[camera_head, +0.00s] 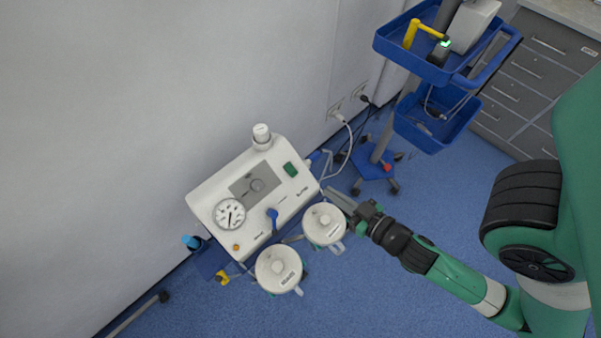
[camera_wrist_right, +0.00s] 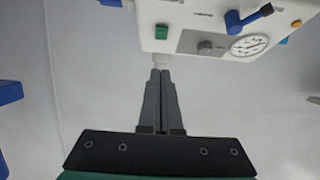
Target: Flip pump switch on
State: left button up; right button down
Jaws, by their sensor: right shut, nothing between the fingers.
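The pump (camera_head: 225,190) is a white box by the wall with a round gauge (camera_head: 230,214) and a grey dial panel. Its green switch (camera_head: 291,169) is near the upper right of the front panel. In the right wrist view the pump appears upside down at the top, with the green switch (camera_wrist_right: 162,32) above the fingertips. My right gripper (camera_head: 330,193) is shut and empty, just right of the pump in the head view. In the wrist view its fingertips (camera_wrist_right: 160,74) point toward the pump and appear apart from the switch. Whether the switch is on cannot be told.
Two white-lidded canisters (camera_head: 324,224) (camera_head: 279,269) stand in front of the pump. A white cap (camera_head: 262,134) sits on its top. A wheeled stand with blue trays (camera_head: 410,62) is at the upper right, beside grey drawers (camera_head: 520,75). Blue floor is free at lower middle.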

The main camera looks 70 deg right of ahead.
aim_at(292, 171)
jog(key=p+x, duration=0.1)
jog(key=x, duration=0.3)
jog(key=f+p+x, duration=0.1)
jog(key=x, duration=0.3)
jog(key=f+x, duration=0.1)
jog(key=x, duration=0.3)
jog(key=shift+s+a+f+p, duration=0.1)
jog(key=shift+f+p, duration=0.2)
jog(key=shift+p, duration=0.1)
jog(key=shift+f, duration=0.25)
